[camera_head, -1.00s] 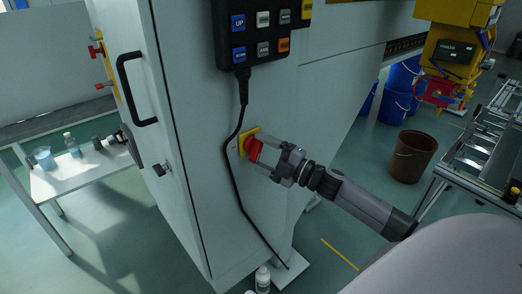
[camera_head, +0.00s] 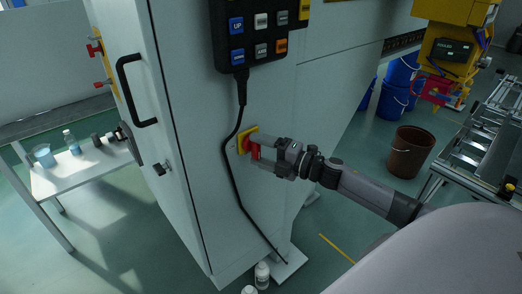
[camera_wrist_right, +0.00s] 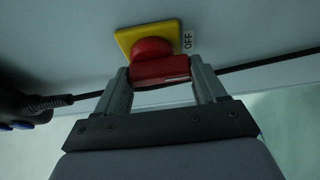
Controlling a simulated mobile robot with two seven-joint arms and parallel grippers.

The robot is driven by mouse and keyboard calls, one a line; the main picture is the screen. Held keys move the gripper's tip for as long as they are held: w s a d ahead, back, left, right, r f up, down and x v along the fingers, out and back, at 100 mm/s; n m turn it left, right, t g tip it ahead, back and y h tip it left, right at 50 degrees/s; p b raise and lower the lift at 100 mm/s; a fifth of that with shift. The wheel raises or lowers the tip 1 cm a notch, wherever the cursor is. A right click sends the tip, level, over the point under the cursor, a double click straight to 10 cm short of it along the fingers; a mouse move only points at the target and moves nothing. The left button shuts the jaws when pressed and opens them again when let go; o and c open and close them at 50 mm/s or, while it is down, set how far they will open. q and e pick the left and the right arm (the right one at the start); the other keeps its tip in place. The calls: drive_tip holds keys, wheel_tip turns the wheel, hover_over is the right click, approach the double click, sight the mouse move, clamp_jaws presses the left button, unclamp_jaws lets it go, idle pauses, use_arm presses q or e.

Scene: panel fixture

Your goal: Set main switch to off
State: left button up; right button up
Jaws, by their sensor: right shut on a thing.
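The main switch is a red rotary knob (camera_head: 254,149) on a yellow square plate (camera_head: 241,143), fixed to the side of the white cabinet. In the right wrist view the red knob (camera_wrist_right: 158,68) sits between my fingertips, in front of the yellow plate (camera_wrist_right: 126,38). A white label reading OFF (camera_wrist_right: 187,40) is beside the plate. My right gripper (camera_head: 260,157) is shut on the knob, one finger at each end of its handle; it also shows in the right wrist view (camera_wrist_right: 161,76). My left gripper is not in view.
A black cable (camera_head: 236,185) hangs from the button pendant (camera_head: 262,38) and runs down close to the switch. The white cabinet (camera_head: 190,110) fills the middle. A side table (camera_head: 85,165) stands left, a brown bucket (camera_head: 408,152) right. Bottles stand on the floor below.

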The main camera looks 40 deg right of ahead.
drive_tip(key=shift+a, duration=0.1)
drive_tip(key=o, duration=1)
drive_tip(key=shift+o, duration=0.2)
drive_tip(key=shift+s, duration=0.1)
drive_tip(key=shift+s+d+f, duration=0.1)
drive_tip(key=shift+s+d, duration=0.25)
drive_tip(key=shift+s, duration=0.15)
drive_tip(key=shift+b+v, duration=0.5)
drive_tip(key=shift+v, duration=2.45)
drive_tip(key=shift+a, duration=0.1)
drive_tip(key=s+a+f+m+g+h, duration=0.5)
drive_tip(key=s+a+f+m+h, duration=0.1)
drive_tip(key=s+a+f+m, duration=1.2)
wheel_tip(320, 180, down, 4)
drive_tip(key=s+m, duration=0.1)
drive_tip(key=m, duration=0.2)
drive_tip(key=shift+r+g, duration=0.25)
drive_tip(key=shift+g, duration=0.05)
